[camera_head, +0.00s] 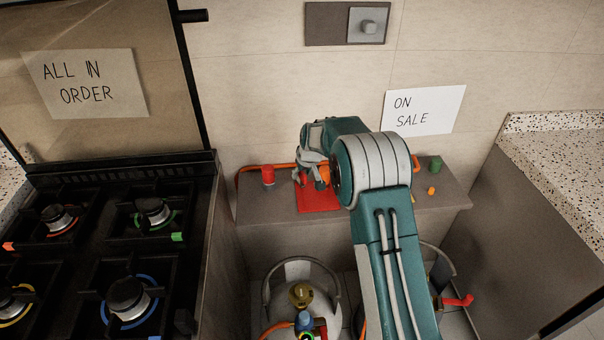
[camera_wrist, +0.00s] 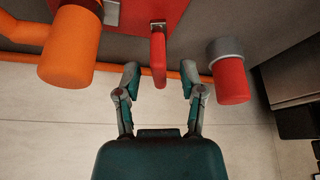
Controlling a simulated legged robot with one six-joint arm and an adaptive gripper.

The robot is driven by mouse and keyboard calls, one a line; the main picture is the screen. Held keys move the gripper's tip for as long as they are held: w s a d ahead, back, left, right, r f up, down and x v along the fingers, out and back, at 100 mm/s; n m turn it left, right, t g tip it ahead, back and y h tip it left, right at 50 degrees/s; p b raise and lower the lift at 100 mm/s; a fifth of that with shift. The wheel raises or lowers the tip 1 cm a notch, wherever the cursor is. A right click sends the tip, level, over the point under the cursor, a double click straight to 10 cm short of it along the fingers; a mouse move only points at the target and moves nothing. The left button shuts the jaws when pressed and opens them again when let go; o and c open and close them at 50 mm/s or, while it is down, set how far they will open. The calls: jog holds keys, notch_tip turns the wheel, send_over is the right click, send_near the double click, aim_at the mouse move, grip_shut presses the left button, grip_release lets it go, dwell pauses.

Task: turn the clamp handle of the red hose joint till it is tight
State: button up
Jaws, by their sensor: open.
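The red clamp handle (camera_wrist: 158,52) hangs down from a red block (camera_wrist: 150,14) at the top of the wrist view. My gripper (camera_wrist: 159,78) is open, with one finger on each side of the handle. Gaps show between the handle and both fingers. In the head view my gripper (camera_head: 312,170) is over the red plate (camera_head: 319,198) on the grey ledge. The handle cannot be made out there behind my gripper and arm.
A red cylinder with a grey collar (camera_wrist: 231,78) stands right of the handle; a red cap (camera_head: 268,177) shows in the head view. A green cap (camera_head: 436,163) is at the ledge's right. A gas bottle (camera_head: 283,291) stands below. The stove (camera_head: 110,215) is left.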

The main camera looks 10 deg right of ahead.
jog(key=shift+w+f, duration=0.15)
jog(key=shift+f, duration=0.15)
grip_shut()
